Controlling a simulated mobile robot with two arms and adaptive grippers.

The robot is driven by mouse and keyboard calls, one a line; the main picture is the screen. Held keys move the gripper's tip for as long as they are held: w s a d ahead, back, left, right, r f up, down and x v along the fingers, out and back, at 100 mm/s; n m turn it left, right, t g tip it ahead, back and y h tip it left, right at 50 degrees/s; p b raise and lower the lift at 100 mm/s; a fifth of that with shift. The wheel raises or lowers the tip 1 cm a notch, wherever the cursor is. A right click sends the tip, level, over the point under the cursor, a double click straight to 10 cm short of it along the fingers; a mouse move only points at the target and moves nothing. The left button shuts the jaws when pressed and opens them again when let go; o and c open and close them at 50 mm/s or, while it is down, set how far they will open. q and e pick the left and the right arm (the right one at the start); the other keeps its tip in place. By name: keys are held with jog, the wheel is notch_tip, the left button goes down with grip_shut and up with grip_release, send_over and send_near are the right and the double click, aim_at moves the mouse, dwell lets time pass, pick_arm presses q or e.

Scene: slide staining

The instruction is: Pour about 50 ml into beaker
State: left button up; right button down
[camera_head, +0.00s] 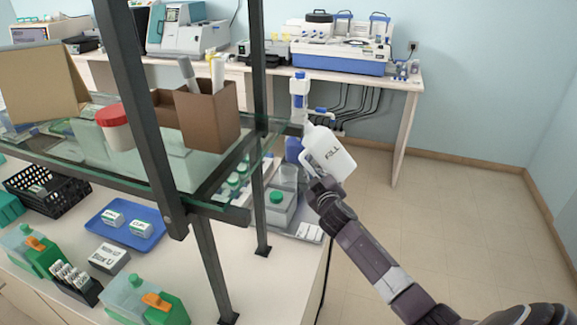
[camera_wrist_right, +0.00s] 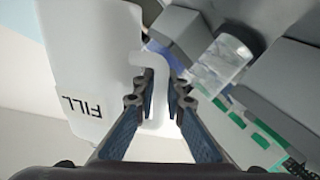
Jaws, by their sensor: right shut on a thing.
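A white jug marked FILL (camera_head: 334,158) is held up and tilted at the right end of the bench in the head view. My right gripper (camera_head: 322,184) is shut on its handle. In the right wrist view the jug (camera_wrist_right: 85,60) is at the left, with its handle between the fingers of my gripper (camera_wrist_right: 160,90). A clear beaker (camera_head: 288,176) stands on the bench just left of the jug. It also shows in the wrist view (camera_wrist_right: 222,62), apart from the jug. Its liquid level cannot be told. My left gripper is not in view.
A glass shelf (camera_head: 75,160) on dark posts stands left of the jug. A bottle-top dispenser (camera_head: 299,88) rises behind it. A grey box with a green cap (camera_head: 279,210) sits in front of the beaker. The floor to the right is clear.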

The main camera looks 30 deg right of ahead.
jog(key=shift+w+a+r+m+t+y+b, duration=0.2)
jog(key=shift+w+a+m+t+b, duration=0.3)
jog(key=shift+m+b, duration=0.6)
jog(key=shift+w+a+r+m+t+y+b, duration=0.1)
jog(key=shift+w+a+r+m+t+b, duration=0.15)
jog(key=shift+a+m+b, duration=0.65)
jog(key=shift+w+a+r+m+t+y+b, duration=0.2)
jog(key=shift+w+m+t+b, duration=0.25)
jog(key=shift+m+b, duration=0.9)
jog(key=shift+s+a, duration=0.1)
